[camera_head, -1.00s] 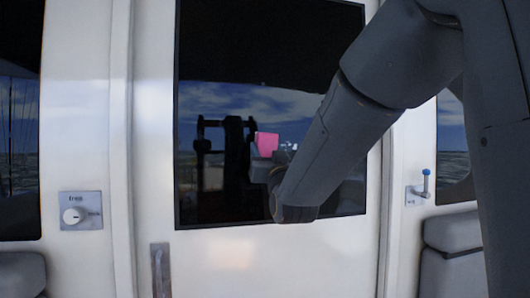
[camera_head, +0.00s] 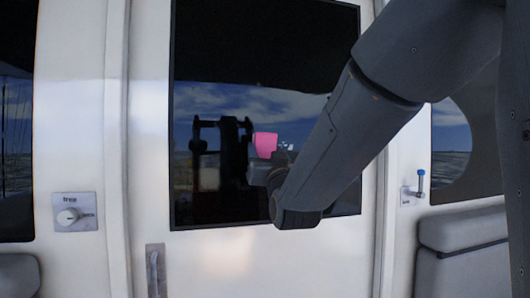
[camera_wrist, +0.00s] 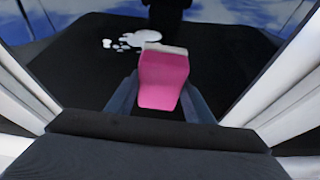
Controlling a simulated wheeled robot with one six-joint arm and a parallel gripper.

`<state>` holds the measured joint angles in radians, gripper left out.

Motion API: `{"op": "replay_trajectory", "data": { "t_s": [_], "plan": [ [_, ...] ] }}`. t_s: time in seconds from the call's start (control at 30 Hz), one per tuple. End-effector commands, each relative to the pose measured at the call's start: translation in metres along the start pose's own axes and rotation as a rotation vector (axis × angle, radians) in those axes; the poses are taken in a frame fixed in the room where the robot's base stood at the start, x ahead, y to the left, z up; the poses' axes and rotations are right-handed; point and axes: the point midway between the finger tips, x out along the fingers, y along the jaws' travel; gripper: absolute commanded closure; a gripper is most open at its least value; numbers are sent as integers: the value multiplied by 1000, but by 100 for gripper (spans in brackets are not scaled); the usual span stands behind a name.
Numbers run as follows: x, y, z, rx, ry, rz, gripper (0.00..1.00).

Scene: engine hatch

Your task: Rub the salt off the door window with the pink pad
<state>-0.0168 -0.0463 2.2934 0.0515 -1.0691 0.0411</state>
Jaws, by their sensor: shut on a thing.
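The door window (camera_head: 215,110) is a dark glossy pane in a white door, with sky and dark shapes showing in it. The salt (camera_wrist: 140,38) is a white blotch with several smaller spots, just beyond and left of the pad in the wrist view. Small white specks of it (camera_head: 286,146) show beside the pad in the head view. My gripper (camera_wrist: 158,97) is shut on the pink pad (camera_wrist: 162,80), a block with a pale far edge. The pad (camera_head: 265,143) is in front of the window's middle. I cannot tell whether it touches the glass. My forearm hides the window's lower right.
A door handle (camera_head: 154,270) is below the window at left. Grey cushions (camera_head: 460,230) stand at lower right.

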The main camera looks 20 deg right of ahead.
Motion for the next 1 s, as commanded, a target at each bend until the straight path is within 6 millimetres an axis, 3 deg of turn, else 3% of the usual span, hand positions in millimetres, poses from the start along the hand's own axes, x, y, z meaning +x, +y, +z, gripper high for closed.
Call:
{"op": "replay_trajectory", "data": {
  "t_s": [0.37, 1.0],
  "plan": [
    [6, 0, 4, 0, -1, 0, 70],
    [56, 0, 26, 0, 1, 0, 70]
  ]
}}
